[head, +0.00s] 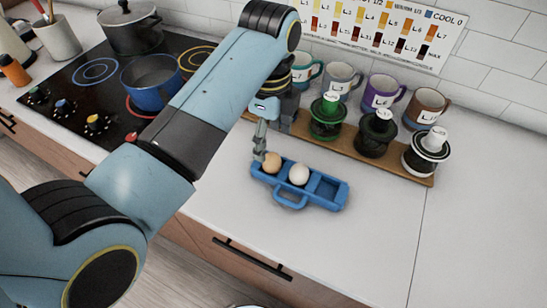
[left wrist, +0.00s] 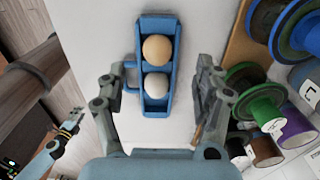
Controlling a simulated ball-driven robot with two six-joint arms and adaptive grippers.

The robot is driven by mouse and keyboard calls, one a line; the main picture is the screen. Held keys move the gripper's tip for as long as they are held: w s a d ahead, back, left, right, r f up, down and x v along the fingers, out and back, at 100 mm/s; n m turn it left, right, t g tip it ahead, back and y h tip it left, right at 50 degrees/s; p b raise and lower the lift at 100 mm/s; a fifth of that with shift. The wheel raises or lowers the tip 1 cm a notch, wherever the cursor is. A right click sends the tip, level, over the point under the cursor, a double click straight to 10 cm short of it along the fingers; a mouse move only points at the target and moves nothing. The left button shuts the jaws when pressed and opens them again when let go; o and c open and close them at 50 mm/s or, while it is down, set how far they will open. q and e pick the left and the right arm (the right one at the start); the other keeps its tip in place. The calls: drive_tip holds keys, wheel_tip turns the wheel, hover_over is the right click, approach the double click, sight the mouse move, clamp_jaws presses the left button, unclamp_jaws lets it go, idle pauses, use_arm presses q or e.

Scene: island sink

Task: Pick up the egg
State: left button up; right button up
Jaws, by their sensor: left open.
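A blue tray (head: 321,203) with a side handle lies on the white counter. It holds a brown egg (head: 272,162) in its left compartment and a white egg (head: 299,174) in the middle one; the right compartment is empty. My left gripper (head: 262,143) is open, above the tray's left end beside the brown egg. In the left wrist view, its fingers stand apart on either side of the tray (left wrist: 142,100), with the brown egg (left wrist: 157,48) and the white egg (left wrist: 156,84) between or beyond them. Neither egg is gripped.
A wooden board (head: 408,174) behind the tray carries green, black and white cup-like pieces (head: 325,117), with several mugs (head: 383,93) behind. A stove with a blue pot (head: 150,82) is at the left. The counter right of the tray is clear.

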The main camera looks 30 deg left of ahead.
sight(272, 155)
use_arm(q)
drive_tip(key=shift+f, duration=0.75)
drive_tip(key=f, duration=0.2)
drive_tip(key=f+p, duration=0.1)
drive_tip(key=f, duration=0.1)
drive_tip(key=shift+s+d+f, duration=0.15)
drive_tip(key=shift+d+f, duration=0.05)
drive_tip(key=shift+f, duration=0.25)
use_arm(e)
drive_tip(key=shift+w+a+r, duration=0.15)
drive_tip(key=shift+w+r, duration=0.45)
drive_tip(key=shift+r, duration=0.05)
use_arm(q)
drive_tip(key=c, duration=0.8)
use_arm(e)
drive_tip(key=shift+s, duration=0.25)
